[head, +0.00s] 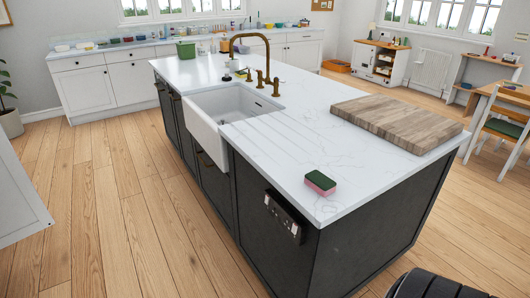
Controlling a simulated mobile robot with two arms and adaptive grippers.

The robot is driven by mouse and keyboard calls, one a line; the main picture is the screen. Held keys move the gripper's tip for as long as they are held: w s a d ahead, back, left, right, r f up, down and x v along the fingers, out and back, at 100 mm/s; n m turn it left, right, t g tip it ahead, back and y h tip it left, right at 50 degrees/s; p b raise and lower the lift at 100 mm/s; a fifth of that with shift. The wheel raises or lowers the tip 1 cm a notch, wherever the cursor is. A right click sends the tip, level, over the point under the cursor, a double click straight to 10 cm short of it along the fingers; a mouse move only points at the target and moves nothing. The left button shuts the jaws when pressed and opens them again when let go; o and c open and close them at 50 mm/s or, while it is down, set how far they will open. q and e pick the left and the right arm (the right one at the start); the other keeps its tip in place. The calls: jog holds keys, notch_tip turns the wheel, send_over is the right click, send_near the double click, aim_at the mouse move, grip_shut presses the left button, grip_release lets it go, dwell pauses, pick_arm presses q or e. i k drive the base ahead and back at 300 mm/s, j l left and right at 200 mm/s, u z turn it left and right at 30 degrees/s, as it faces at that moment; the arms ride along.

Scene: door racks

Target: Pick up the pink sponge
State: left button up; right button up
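A sponge (320,183) with a pink body and a dark green top lies flat on the white island countertop (285,160), close to the near corner. Nothing touches it. Neither of my grippers shows in the head view. A dark rounded part at the bottom right edge seems to be mine.
A wooden board (398,122) lies on the countertop right of the sponge. A white sink (232,110) and a brass tap (262,60) are farther back. The island's dark side (345,250) drops to the wooden floor (120,230), which is clear on the left.

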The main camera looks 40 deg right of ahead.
aim_at(324, 186)
jog(key=i+z, duration=0.3)
jog(key=i+j+z, duration=0.3)
jog(key=i, duration=0.15)
jog(key=i+j+z, duration=0.3)
jog(key=i+l, duration=0.1)
